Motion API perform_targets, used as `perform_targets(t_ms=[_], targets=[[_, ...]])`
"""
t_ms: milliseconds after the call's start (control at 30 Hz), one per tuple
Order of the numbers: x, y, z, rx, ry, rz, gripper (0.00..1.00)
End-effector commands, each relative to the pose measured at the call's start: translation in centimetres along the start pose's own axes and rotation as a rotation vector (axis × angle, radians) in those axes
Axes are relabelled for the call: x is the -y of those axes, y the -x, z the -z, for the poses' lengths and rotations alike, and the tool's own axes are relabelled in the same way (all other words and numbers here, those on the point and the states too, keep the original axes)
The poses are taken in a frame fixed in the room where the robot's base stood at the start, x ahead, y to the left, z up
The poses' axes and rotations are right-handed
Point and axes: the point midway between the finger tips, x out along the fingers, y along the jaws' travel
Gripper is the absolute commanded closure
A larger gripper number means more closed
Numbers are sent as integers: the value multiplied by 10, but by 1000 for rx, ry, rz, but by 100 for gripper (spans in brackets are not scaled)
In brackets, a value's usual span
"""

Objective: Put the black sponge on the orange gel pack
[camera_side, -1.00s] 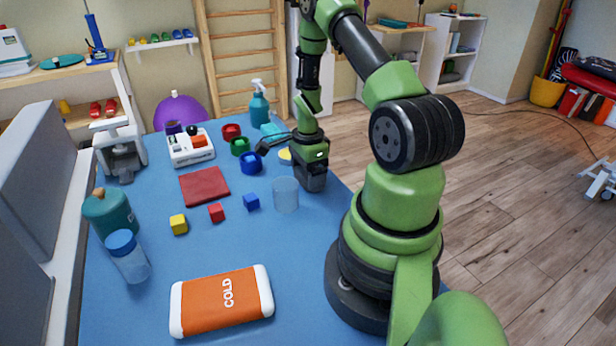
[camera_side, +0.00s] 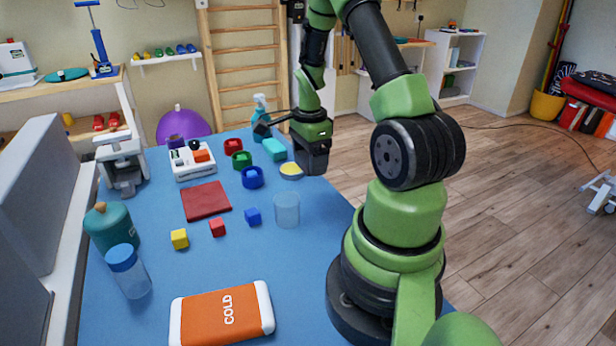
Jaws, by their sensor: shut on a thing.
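My gripper (camera_side: 313,158) is at the far right part of the blue table, pointing down and raised above the surface. It is shut on a dark block at its lower end, which I take to be the black sponge; the dark jaws and the block are hard to tell apart. No other black sponge shows on the table.
Between them stand a clear cup (camera_side: 287,210) and small blue (camera_side: 253,216), red (camera_side: 217,228) and yellow (camera_side: 180,239) cubes. A dark red cloth (camera_side: 206,201) lies farther back. A blue-capped bottle (camera_side: 129,272) stands left of the pack. A yellow-topped disc (camera_side: 291,170) is near my gripper.

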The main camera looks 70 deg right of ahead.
Motion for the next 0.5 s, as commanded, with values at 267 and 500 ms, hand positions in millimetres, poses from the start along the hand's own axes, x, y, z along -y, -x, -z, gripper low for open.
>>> perform_targets(t_ms=[267, 500], targets=[[0, 20, -6, 0, 24, 1, 49], [-12, 26, -76, 0, 307, 1, 49]])
